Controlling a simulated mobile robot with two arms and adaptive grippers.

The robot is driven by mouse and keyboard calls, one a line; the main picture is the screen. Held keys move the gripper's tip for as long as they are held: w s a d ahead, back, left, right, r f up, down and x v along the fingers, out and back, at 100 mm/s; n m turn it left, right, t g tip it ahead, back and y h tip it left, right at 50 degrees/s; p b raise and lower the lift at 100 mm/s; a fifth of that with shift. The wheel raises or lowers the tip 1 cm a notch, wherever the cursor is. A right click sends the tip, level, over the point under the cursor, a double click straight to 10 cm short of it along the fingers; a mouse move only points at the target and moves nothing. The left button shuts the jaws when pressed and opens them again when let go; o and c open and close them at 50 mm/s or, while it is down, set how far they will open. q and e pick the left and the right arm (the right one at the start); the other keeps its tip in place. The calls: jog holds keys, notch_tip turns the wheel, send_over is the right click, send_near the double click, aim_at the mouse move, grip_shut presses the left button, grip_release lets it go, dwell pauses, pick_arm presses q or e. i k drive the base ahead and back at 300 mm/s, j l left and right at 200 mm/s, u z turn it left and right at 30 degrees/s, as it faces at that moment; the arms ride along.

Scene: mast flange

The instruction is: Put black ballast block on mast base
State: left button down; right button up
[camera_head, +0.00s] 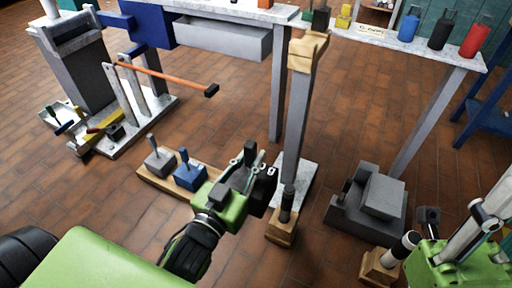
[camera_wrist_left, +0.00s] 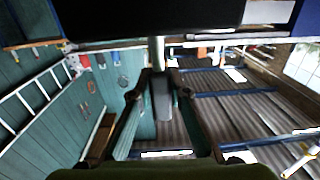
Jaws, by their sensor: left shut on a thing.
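My left gripper (camera_head: 252,178) is low over the floor in the middle of the head view, in front of a grey upright post. It is shut on the pale handle (camera_wrist_left: 157,60) of the black ballast block (camera_head: 264,192). The block's broad black body (camera_wrist_left: 150,18) fills the top of the left wrist view. The gripper partly hides the block in the head view. The grey post (camera_head: 299,130) has a wooden collar and stands on a speckled plate (camera_head: 308,172), possibly the mast base. My right gripper (camera_head: 432,232) shows in part at the lower right; its fingers are unclear.
Grey (camera_head: 158,161) and blue (camera_head: 190,178) handled blocks sit on a wooden board left of my gripper. A wooden block with a dark peg (camera_head: 282,228) and a dark grey stepped block (camera_head: 372,200) stand right. A speckled stand with an orange bar (camera_head: 165,75) is at left.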

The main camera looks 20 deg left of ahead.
aim_at(58, 114)
jog(key=j, duration=1.45)
jog(key=k+j, duration=0.15)
jog(key=j, duration=4.85)
jog(key=i, duration=0.5)
